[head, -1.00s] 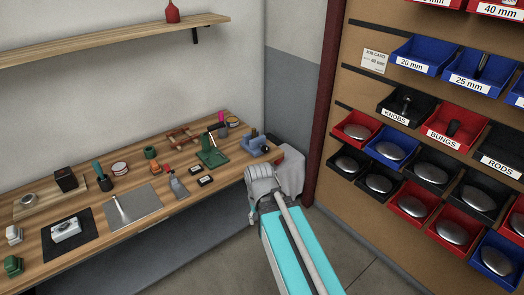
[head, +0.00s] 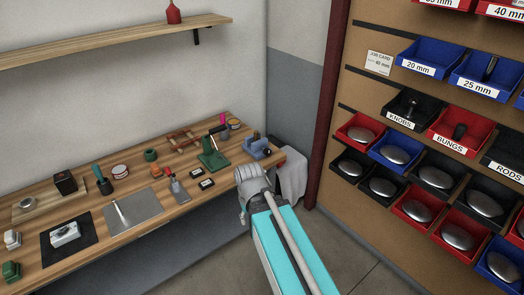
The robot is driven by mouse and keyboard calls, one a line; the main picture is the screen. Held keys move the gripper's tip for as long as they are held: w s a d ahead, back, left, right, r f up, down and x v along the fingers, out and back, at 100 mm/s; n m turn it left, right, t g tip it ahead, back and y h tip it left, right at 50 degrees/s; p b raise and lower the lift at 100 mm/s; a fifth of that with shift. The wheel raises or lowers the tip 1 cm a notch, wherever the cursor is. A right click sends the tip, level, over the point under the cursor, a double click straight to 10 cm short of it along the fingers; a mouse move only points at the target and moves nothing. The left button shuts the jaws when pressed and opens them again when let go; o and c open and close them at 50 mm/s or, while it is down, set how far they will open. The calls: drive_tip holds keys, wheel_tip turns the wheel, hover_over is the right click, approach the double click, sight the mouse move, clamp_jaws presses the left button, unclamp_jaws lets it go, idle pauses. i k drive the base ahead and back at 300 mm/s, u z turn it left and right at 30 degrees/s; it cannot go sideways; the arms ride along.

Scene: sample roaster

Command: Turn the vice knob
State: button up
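A small blue-grey vice (head: 256,146) stands at the right end of the wooden bench in the head view. A dark round part, which may be its knob, shows at its right side; it is too small to make out clearly. My arm reaches up from the bottom of the picture, its grey joint just in front of the bench's right end, below the vice. My gripper is not visible, so I cannot tell its state or its distance from the vice.
The bench (head: 150,222) holds a green press (head: 212,156), a metal plate (head: 133,212) and several small tools. A rack of labelled bins (head: 424,62) stands on the right. Open floor lies between them.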

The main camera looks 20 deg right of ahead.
sight(267, 152)
drive_tip(key=i, duration=0.85)
drive_tip(key=z, duration=0.05)
